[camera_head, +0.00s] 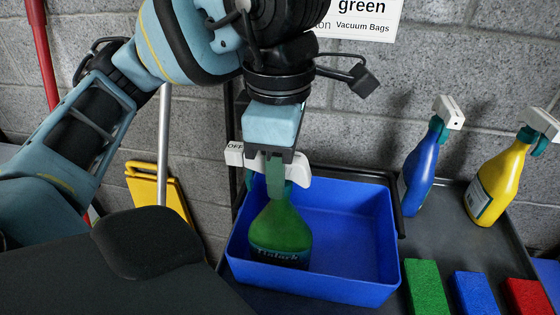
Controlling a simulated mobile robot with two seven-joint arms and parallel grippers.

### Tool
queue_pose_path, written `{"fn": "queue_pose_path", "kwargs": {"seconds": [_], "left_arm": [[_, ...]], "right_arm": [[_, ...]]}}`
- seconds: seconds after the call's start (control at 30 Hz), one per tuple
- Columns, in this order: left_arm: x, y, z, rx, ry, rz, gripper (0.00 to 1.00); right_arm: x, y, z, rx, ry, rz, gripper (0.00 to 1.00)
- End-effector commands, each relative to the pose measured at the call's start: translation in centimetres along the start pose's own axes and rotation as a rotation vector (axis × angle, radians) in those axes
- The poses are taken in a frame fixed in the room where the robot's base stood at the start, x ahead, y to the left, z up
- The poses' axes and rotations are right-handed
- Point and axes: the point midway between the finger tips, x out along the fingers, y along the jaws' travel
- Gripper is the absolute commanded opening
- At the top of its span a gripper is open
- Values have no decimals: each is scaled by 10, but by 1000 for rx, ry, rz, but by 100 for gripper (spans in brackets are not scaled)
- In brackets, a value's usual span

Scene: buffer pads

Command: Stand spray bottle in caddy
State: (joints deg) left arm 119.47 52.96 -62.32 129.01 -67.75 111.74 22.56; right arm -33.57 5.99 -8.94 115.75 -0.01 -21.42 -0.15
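The green spray bottle (282,232) is upright in the left part of the blue caddy (318,282), with its lower end at the near wall's rim. I cannot tell whether its base touches the caddy floor. Its white spray head (298,174) is partly covered by my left gripper (274,172). My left gripper comes down from above and looks shut on the bottle at its head and neck. The fingertips are partly hidden against the head. My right gripper is not in view.
A blue spray bottle (420,172) and a yellow one (497,185) stand to the right on the dark cart top (445,227). Green (427,288), blue (474,293) and red (527,297) pads lie in front. The caddy's right part is empty. A yellow sign (146,188) stands at left.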

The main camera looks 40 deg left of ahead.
Motion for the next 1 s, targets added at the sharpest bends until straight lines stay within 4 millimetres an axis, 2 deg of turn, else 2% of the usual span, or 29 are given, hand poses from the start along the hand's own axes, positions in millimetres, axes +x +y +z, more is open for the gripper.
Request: {"fn": "queue_pose_path", "kwargs": {"seconds": [0.03, 0.13, 0.17, 0.43, 0.57, 0.67, 1.0], "left_arm": [[0, 0, 0, 0, 1, 0, 37], [0, 0, 0, 0, 1, 0, 50], [0, 0, 0, 0, 1, 0, 51], [-1, 0, 0, 0, 0, 0, 51], [-10, 0, 0, 0, -1, 0, 51], [-25, 0, 1, 1, -3, 2, 51], [-96, -1, 0, 0, -3, 7, 51]], "right_arm": [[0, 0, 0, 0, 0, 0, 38], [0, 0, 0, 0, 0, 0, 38], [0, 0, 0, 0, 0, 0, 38], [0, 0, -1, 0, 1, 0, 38], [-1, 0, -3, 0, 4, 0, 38], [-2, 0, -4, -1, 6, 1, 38], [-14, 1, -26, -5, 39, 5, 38]]}}
